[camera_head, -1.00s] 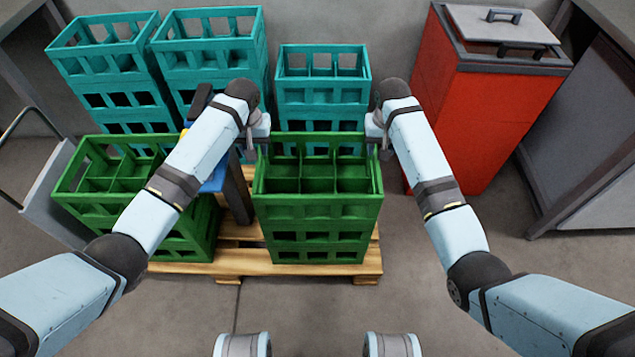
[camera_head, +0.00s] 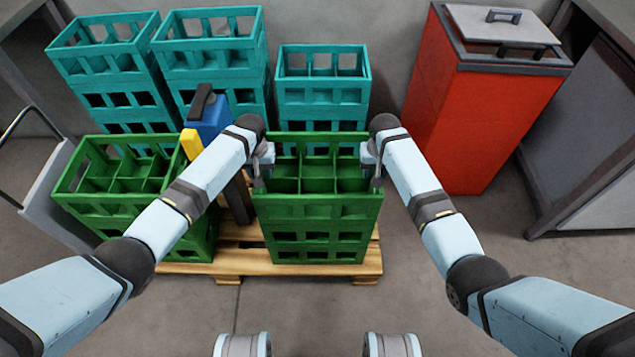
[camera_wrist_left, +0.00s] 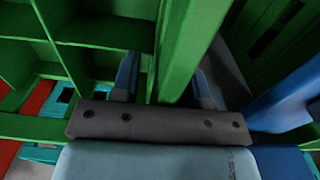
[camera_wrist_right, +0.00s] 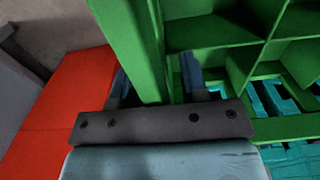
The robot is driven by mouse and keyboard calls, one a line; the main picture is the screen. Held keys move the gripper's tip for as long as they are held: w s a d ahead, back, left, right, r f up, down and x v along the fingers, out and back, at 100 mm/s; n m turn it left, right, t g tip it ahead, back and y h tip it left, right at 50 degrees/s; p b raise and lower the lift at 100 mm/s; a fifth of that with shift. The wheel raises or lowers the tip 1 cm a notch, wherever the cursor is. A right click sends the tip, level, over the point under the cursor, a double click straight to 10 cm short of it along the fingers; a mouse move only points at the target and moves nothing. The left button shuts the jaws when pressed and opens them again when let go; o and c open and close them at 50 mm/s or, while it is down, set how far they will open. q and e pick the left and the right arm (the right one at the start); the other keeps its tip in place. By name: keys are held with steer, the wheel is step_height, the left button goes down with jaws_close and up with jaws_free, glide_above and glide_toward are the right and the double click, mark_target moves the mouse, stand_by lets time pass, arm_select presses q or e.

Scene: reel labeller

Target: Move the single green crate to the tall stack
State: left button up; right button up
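A green crate (camera_head: 318,207) with open compartments stands at the front right of the wooden pallet; it looks stacked on another, but I cannot tell the levels clearly. My left gripper (camera_head: 262,170) is at its left top rim and my right gripper (camera_head: 374,168) at its right top rim. In the left wrist view the left gripper's fingers (camera_wrist_left: 165,85) are apart, one on each side of the green wall (camera_wrist_left: 188,45). In the right wrist view the right gripper's fingers (camera_wrist_right: 156,80) likewise straddle the opposite wall (camera_wrist_right: 130,40). Another green stack (camera_head: 140,205) stands to the left.
Teal crate stacks (camera_head: 115,75), (camera_head: 212,65), (camera_head: 322,90) stand behind. A blue post with a black handle (camera_head: 208,115) rises between the green stacks. A red bin (camera_head: 470,120) stands at right. The pallet (camera_head: 290,268) lies beneath; floor in front is clear.

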arm_select(q)
jaws_close()
arm_select(e)
jaws_close()
arm_select(q)
steer(key=shift+r, duration=0.1)
arm_select(e)
steer(key=shift+r, duration=0.1)
stand_by(0.8)
